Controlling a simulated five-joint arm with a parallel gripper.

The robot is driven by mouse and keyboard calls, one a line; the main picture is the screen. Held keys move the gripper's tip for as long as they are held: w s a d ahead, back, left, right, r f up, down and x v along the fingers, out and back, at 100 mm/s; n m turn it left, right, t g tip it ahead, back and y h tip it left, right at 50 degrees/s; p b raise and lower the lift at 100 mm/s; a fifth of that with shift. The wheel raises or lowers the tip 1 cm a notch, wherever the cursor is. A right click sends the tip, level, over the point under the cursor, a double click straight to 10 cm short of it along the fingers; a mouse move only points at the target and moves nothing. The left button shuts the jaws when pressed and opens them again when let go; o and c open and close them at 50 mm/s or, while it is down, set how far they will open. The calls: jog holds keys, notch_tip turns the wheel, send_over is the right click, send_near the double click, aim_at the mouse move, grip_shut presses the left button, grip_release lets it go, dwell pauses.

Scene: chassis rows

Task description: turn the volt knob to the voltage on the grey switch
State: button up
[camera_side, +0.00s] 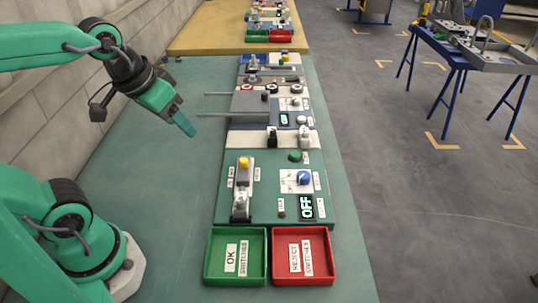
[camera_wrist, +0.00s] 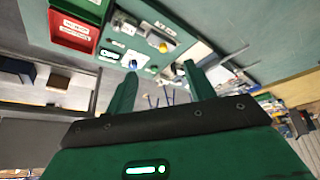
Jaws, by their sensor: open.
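A small blue thing (camera_wrist: 133,64) near the left finger in the wrist view may be the knob. A grey upright fixture (camera_side: 243,188) with a yellow top stands left of the knob. I cannot tell for sure which part is the grey switch, nor read any voltage. My gripper (camera_side: 184,123) is open and empty, raised over the bare table left of the board; its two fingers also show apart in the wrist view (camera_wrist: 160,70).
A green OK tray (camera_side: 211,257) and a red REJECT tray (camera_side: 328,258) stand at the board's near end. More panels (camera_side: 275,100) with rods sticking out left run behind. The table left of the board is clear. A wall (camera_side: 35,110) bounds the left side.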

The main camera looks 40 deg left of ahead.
jog(key=w+d+n+g, duration=0.1)
jog(key=w+d+n, duration=0.1)
jog(key=w, duration=0.5)
jog(key=n+g, duration=0.4)
jog(key=n, duration=0.2)
send_near(304, 174)
jog(key=shift+s+a, duration=0.1)
jog(key=shift+a, duration=0.2)
jog(key=shift+w+d+f, duration=0.25)
jog(key=shift+f, duration=0.2)
jog(key=shift+f, duration=0.1)
jog(key=shift+f, duration=3.8)
jog(key=c, duration=1)
